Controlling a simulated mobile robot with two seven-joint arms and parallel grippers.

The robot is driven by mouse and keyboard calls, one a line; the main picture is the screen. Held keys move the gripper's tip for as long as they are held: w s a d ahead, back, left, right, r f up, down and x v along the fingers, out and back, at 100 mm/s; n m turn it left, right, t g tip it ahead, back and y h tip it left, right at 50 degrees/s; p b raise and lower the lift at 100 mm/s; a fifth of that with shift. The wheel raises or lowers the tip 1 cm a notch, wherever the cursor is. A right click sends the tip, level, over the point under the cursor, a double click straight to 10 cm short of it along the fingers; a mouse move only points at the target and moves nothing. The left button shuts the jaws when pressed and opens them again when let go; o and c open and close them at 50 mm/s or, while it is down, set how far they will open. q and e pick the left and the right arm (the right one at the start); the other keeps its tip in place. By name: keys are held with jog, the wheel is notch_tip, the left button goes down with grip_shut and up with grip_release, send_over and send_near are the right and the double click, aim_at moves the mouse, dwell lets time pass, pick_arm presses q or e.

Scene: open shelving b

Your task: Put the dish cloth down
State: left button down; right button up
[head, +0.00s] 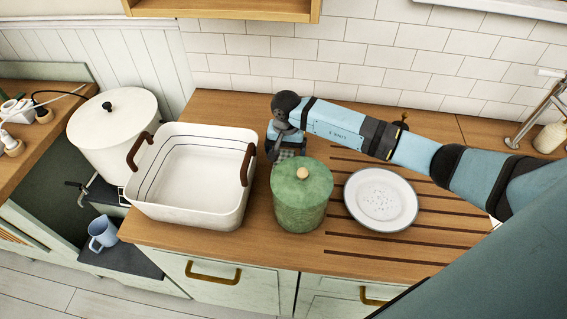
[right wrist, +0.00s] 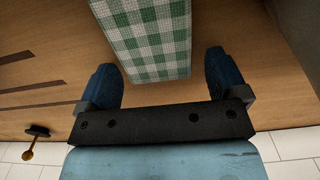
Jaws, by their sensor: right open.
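The dish cloth (right wrist: 150,38) is green and white checked. In the right wrist view it lies on the wooden counter, its near end between the two blue fingers of my right gripper (right wrist: 163,72). The fingers are spread wide, with a gap on each side of the cloth. In the head view my right gripper (head: 279,143) is low over the counter, behind and left of the green canister. A small checked part of the cloth (head: 286,153) shows there; the rest is hidden. My left gripper is not in view.
A white basin (head: 190,207) with brown handles stands just left of my right gripper. The green canister (head: 300,202) with a lid is in front of it. A white plate (head: 381,199) lies on the grooved counter (head: 420,243). The tiled wall (head: 330,45) is behind.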

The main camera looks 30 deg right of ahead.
jog(key=c, duration=1.1)
jog(key=shift+o, duration=0.2)
jog(key=shift+r, duration=0.1)
jog(key=shift+d+r+b, duration=0.1)
jog(key=shift+r+b, duration=0.05)
jog(key=shift+b, duration=0.2)
jog(key=r, duration=0.2)
jog(key=r+b, duration=0.1)
jog(key=r, duration=0.3)
jog(key=shift+s+d+r+b, duration=0.2)
jog(key=shift+s+d+b, duration=0.15)
jog(key=shift+d+b, duration=0.05)
jog(key=s+d+b, duration=0.1)
jog(key=s+d, duration=0.2)
jog(key=d, duration=0.1)
jog(key=s+d+b, duration=0.1)
jog(key=s+d, duration=0.3)
jog(key=d, duration=0.1)
jog(key=s+d+b, duration=0.1)
jog(key=s+d, duration=0.2)
jog(key=d, duration=0.2)
jog(key=shift+s, duration=0.3)
jog(key=shift+s+d, duration=0.4)
jog(key=shift+d, duration=0.05)
